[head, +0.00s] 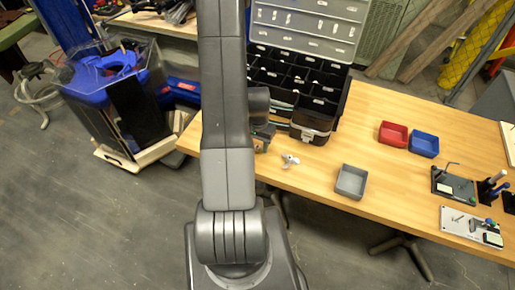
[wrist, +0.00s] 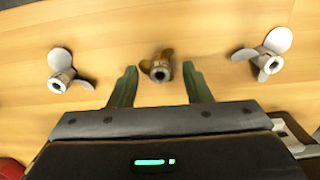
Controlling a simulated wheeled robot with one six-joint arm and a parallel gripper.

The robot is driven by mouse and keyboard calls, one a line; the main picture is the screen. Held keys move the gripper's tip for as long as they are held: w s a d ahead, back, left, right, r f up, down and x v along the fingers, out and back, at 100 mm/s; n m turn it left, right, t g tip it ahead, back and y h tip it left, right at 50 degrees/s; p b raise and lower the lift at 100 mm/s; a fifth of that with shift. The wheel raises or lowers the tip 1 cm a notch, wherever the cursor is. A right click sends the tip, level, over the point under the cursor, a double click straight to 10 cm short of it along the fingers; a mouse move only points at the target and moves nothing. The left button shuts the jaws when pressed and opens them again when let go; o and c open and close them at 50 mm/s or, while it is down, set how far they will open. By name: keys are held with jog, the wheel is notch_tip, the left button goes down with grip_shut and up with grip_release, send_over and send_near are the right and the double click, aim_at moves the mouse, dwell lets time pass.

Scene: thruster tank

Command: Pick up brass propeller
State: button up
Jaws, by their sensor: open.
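The brass propeller (wrist: 158,67), with a dark bore in its hub, lies on the wooden table in the wrist view. My gripper (wrist: 160,68) is open, with one green finger on each side of the brass propeller and a gap to each. I cannot tell how far above the table the fingertips are. A silver propeller (wrist: 61,70) lies to the left and another silver propeller (wrist: 268,54) to the right. In the head view my gripper (head: 263,140) is partly hidden by my arm, and I cannot make out the brass propeller there.
A pale propeller (head: 290,160) lies on the table, with a grey bin (head: 351,182) to its right. A red bin (head: 393,134) and a blue bin (head: 424,144) stand farther right. Tool boards occupy the table's right end.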

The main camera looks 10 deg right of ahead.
grip_shut()
jog(key=shift+r, duration=0.15)
notch_tip(320, 180, up, 10)
jog(key=b, duration=0.1)
dwell(0.7)
